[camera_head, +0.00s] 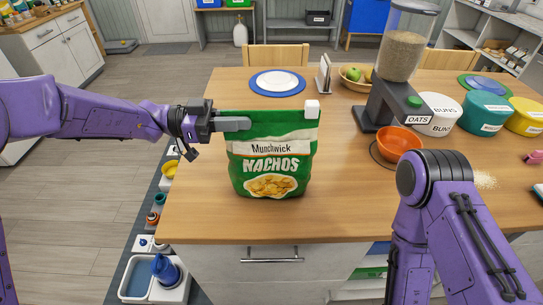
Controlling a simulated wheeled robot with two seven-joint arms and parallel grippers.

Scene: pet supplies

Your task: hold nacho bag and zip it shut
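The green nacho bag (270,158) stands upright on the wooden table, its "Munchwick NACHOS" label facing me. A zip strip runs along its top edge, and a small white slider (312,107) sits at the strip's right end. My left gripper (238,124) comes in from the left and is shut on the bag's upper left corner. One grey finger lies across the bag's front; the other is hidden behind it. My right arm (430,180) shows at the lower right, bent, and its gripper is not visible.
Right of the bag stand an orange bowl (399,142), an oats dispenser (402,50) and several tubs, including a white "BUNS" tub (439,113). Behind it are a blue-rimmed plate (277,83) and a fruit bowl (352,82). The table (345,205) is clear in front and just right of the bag.

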